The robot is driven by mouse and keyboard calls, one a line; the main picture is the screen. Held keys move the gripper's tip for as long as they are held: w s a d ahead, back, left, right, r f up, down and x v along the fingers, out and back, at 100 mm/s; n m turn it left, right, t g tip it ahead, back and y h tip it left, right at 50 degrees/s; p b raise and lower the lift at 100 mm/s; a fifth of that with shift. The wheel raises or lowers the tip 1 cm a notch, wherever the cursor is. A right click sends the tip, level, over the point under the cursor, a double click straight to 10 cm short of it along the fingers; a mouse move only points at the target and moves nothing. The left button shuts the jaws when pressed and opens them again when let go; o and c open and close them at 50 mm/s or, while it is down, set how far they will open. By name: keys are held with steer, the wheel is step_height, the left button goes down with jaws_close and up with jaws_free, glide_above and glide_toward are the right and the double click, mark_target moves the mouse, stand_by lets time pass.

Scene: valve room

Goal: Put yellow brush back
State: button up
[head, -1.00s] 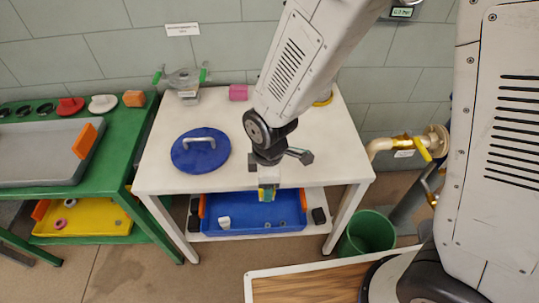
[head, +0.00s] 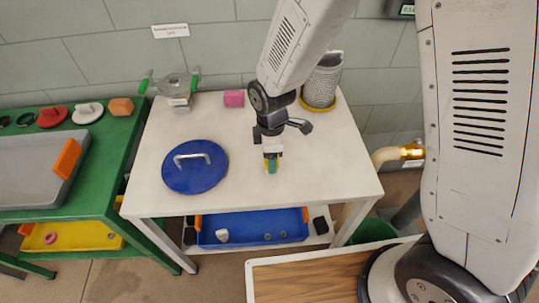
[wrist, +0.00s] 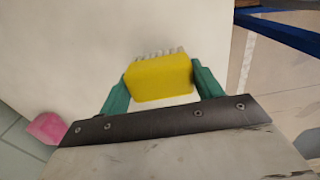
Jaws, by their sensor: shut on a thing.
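My gripper (head: 272,158) is over the white table (head: 310,180), right of the blue round lid, pointing down. It is shut on the yellow brush (wrist: 160,78). In the wrist view the brush sits between my two green fingers, with pale bristles showing on its far side. In the head view the brush is small and mostly hidden by the fingers. I cannot tell how high it is above the tabletop. A perforated metal holder (head: 322,78) on a yellow base (head: 318,108) stands at the table's back right, behind my arm.
A blue round lid (head: 195,180) with a metal handle lies at the left. A pink block (head: 233,98) and a green-handled fitting (head: 178,90) stand at the back. A blue tray (head: 250,238) is on the shelf below. A green bench (head: 100,165) stands left. The table's front middle is clear.

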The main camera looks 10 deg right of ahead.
steer(key=f, duration=0.3)
steer(key=shift+a+f, duration=0.2)
steer(key=shift+a, duration=0.05)
steer(key=shift+c, duration=0.5)
steer(key=o, duration=1)
steer(key=shift+r, duration=0.1)
step_height(320, 180, up, 12)
steer(key=s+d+r+m, duration=0.2)
steer(key=d+r+m, duration=0.3)
steer(key=d+r, duration=0.25)
steer(key=s+d+r+m, duration=0.4)
steer(key=s, duration=0.2)
steer(key=s+d+r+m, duration=0.4)
steer(key=s, duration=0.1)
steer(key=s+d+r+m+t, duration=0.1)
steer(key=s+d+r+m, duration=0.2)
steer(key=s+d+m, duration=0.1)
steer(key=shift+s+d+r+m, duration=0.2)
steer(key=shift+s+d, duration=0.1)
steer(key=shift+s, duration=0.35)
steer(key=shift+s+d+r+m, duration=0.1)
steer(key=shift+s+d+r, duration=0.15)
steer(key=shift+s, duration=0.4)
